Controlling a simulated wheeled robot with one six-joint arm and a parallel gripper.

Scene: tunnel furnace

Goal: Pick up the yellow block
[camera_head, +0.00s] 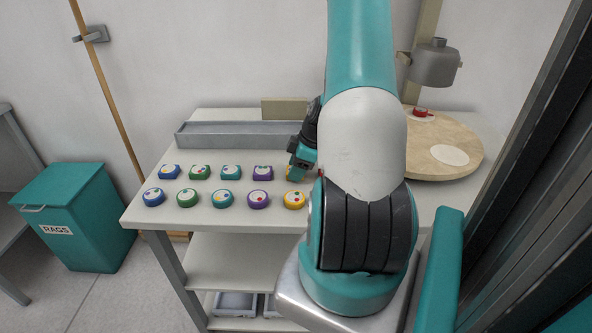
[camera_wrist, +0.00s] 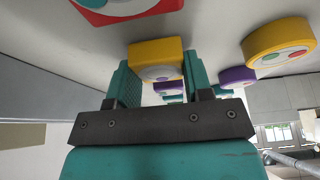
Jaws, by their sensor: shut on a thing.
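The yellow block (camera_wrist: 157,54) has squared sides and a pale round face. In the wrist view it sits between the two teal fingers of my gripper (camera_wrist: 158,80), which is shut on it. In the head view my gripper (camera_head: 297,172) is low at the right end of the back row, and only a sliver of the yellow block (camera_head: 288,171) shows beside it. I cannot tell whether the block touches the table. A separate round yellow piece (camera_head: 295,200) sits in the front row, and it also shows in the wrist view (camera_wrist: 279,46).
Several blue, green, teal and purple pieces stand in two rows on the table (camera_head: 150,213), left of my gripper. A grey tray (camera_head: 225,133) lies behind them. A round wooden board (camera_head: 430,160) is at the right. A teal rags bin (camera_head: 75,215) stands left.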

